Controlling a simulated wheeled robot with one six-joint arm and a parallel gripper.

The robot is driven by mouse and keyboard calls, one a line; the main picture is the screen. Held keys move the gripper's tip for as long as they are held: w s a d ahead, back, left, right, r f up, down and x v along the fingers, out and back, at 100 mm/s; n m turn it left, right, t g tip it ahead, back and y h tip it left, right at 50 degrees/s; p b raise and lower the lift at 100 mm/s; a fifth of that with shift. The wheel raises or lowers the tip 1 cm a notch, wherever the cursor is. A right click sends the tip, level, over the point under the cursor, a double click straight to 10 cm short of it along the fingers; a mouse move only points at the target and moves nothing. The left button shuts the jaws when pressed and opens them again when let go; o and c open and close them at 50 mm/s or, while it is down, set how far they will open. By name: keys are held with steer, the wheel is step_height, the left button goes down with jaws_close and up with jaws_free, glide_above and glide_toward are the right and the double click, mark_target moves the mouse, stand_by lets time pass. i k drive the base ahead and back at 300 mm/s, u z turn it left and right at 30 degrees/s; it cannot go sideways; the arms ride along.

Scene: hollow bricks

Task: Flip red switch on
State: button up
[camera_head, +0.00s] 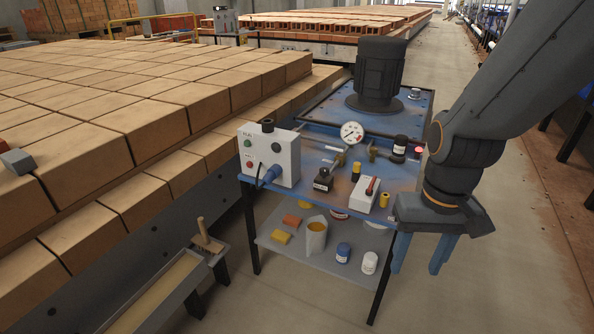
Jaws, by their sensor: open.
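A small white box with a red lever switch (371,186) sits near the front right edge of the blue bench top (330,205). The red lever looks tilted up; its exact setting is too small to tell. My gripper (421,262) hangs at the right, pointing down, with its two blue fingers apart and nothing between them. It is to the right of the switch box, beyond the bench's right edge, and does not touch the switch. A grey control box (270,155) with green and red buttons stands on the left of the bench.
The lower shelf (285,245) holds several containers. Brick stacks (130,110) fill the left. The floor at right is clear.

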mark_target(369, 191)
steer(key=z, duration=0.45)
steer(key=i, duration=1.2)
steer(key=u, duration=0.45)
